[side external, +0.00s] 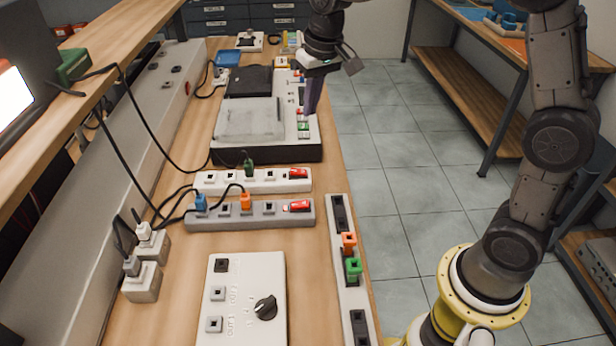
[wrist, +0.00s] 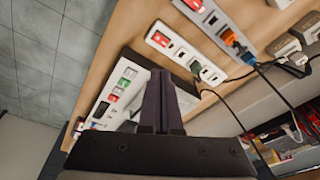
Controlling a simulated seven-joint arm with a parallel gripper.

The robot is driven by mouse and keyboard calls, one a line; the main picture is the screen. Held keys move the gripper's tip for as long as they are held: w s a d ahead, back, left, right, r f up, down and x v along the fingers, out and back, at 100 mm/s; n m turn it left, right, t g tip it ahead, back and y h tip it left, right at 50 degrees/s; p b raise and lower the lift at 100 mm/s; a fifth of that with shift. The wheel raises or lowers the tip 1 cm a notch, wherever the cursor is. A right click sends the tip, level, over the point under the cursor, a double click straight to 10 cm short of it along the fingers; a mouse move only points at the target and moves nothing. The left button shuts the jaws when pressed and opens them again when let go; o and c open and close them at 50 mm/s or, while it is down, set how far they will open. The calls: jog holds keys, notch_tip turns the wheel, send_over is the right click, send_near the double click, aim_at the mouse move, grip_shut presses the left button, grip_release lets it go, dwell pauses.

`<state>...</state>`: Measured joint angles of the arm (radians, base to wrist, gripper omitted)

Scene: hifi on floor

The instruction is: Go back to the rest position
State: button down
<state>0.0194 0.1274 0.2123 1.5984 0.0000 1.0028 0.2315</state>
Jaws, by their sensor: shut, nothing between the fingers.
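My gripper (side external: 312,97) is at the far part of the workbench in the side external view, beside the right part of a white and black device (side external: 266,152). Its fingers point down, and how far they are above the device is hard to tell. In the wrist view my gripper (wrist: 161,76) has its two dark fingers together, with nothing between them. Part of the device with red and green switches (wrist: 112,92) shows left of and behind the fingers.
A white power strip (side external: 252,181) and a grey power strip (side external: 250,214) with plugs and cables lie across the bench. A switch box (side external: 245,300) and a long strip (side external: 349,262) are nearer. Cables (side external: 150,140) hang at left. Tiled floor (side external: 410,170) at right is clear.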

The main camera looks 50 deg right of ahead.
jog(key=s+r+n+t, duration=0.15)
jog(key=s+r, duration=0.25)
jog(key=s, duration=0.4)
jog(key=s+r+m+t, duration=0.15)
jog(key=s+r, duration=0.25)
jog(key=s, duration=0.5)
jog(key=s+f+n, duration=0.2)
jog(key=s+f, duration=0.4)
jog(key=s, duration=0.4)
jog(key=shift+s+a+f+n, duration=0.15)
jog(key=shift+a+n, duration=0.25)
jog(key=shift+a, duration=0.05)
